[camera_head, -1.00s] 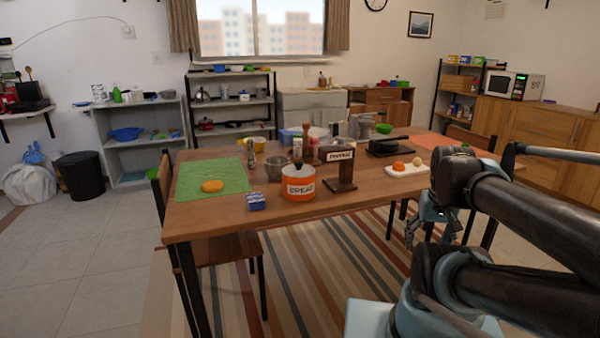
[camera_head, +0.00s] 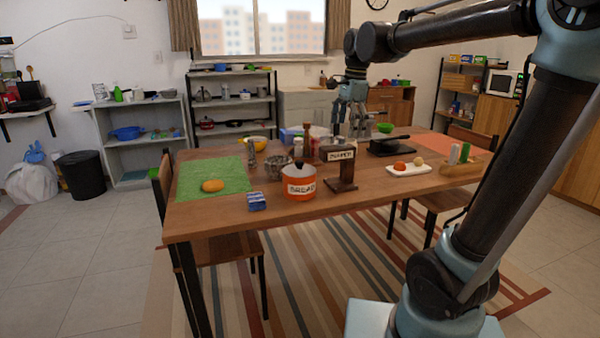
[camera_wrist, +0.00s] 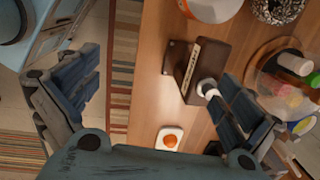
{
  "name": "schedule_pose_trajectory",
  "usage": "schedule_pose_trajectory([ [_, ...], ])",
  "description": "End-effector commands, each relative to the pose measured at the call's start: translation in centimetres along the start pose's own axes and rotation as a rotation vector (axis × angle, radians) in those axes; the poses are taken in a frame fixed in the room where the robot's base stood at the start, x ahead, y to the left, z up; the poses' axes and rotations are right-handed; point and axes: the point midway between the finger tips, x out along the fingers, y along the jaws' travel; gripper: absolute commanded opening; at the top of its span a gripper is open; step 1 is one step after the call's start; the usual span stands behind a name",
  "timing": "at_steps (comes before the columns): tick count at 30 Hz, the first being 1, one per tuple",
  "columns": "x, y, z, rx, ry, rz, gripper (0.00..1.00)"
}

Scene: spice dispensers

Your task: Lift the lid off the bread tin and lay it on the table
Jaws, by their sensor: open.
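The bread tin (camera_head: 299,188) is orange with a white band reading BREAD. It stands upright near the table's front edge. Its pale lid (camera_head: 298,171) with a dark knob sits on top. In the wrist view, part of the tin (camera_wrist: 212,8) shows at the top edge, cut off by the frame. My gripper (camera_head: 356,130) is raised above the table, to the right of the tin and higher than it. In the wrist view my gripper (camera_wrist: 158,80) has its fingers wide apart and nothing held between them.
A dark wooden labelled dispenser (camera_head: 341,183) stands just right of the tin. A blue packet (camera_head: 257,201) and a green mat (camera_head: 210,178) lie to the left. A white board (camera_head: 408,170) with round food is to the right. Bare tabletop (camera_head: 230,219) shows in front.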

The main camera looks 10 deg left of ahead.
Motion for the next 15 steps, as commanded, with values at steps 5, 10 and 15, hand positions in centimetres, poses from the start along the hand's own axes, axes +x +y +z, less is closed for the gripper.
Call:
schedule_pose_trajectory([
  [5,-1.3,-5.4,5.4,0.174,-0.018,0.027,1.00],
  [10,-1.7,-8.3,9.1,0.299,-0.024,0.048,1.00],
  [15,-1.7,-9.5,10.8,0.357,-0.025,0.057,1.00],
])
